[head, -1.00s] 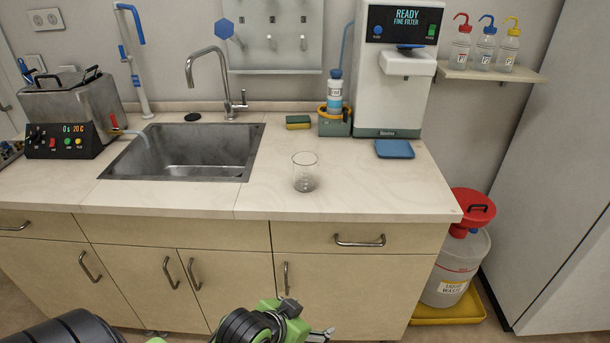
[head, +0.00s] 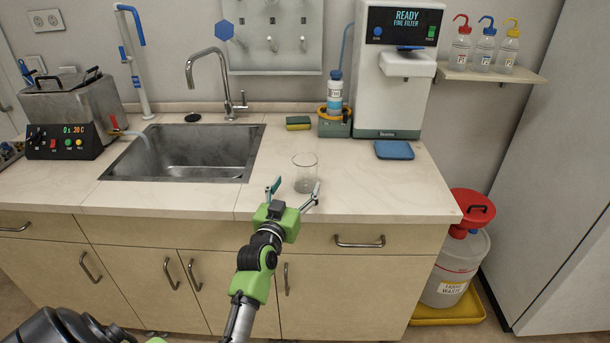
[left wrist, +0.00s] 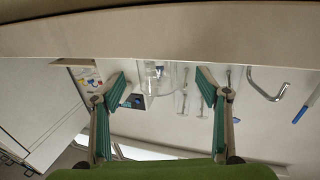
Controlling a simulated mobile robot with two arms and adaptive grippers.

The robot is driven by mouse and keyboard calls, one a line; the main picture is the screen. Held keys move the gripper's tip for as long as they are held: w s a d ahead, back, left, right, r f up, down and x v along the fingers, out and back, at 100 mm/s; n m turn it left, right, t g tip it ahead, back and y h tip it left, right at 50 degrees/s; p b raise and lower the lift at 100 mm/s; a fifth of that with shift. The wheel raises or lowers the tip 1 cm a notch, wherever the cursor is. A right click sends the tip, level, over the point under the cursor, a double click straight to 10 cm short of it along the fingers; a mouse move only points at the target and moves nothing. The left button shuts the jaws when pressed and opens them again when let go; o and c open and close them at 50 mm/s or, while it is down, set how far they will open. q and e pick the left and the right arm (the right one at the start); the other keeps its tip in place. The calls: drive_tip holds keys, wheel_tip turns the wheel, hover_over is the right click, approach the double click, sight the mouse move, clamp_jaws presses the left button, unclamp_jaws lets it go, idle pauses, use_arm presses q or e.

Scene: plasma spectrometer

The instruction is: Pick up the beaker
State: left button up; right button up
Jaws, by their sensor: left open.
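The clear glass beaker (head: 305,172) stands upright on the countertop, to the right of the sink. My left gripper (head: 294,187) is at the counter's front edge, with its two fingers spread and pointing toward the beaker. In the head view one fingertip is left of the beaker and the other is at its lower right; I see no grip on it. In the left wrist view the open teal-padded fingers (left wrist: 162,92) have the beaker (left wrist: 157,72) in the gap between them, seemingly farther ahead. My right gripper is not in view.
The sink (head: 185,152) with its tap lies left of the beaker. Behind are a sponge (head: 298,123), a wash bottle in a green holder (head: 335,122), and the white water purifier (head: 396,75). A blue pad (head: 394,150) lies right. The counter around the beaker is clear.

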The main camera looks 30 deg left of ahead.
sight(305, 170)
use_arm(q)
drive_tip(key=x, duration=0.7)
drive_tip(key=shift+w+d+r+p, duration=0.1)
drive_tip(key=shift+w+r+p, duration=0.1)
drive_tip(key=shift+w+p, duration=0.2)
drive_tip(key=shift+s, duration=0.1)
drive_tip(key=c, duration=1.3)
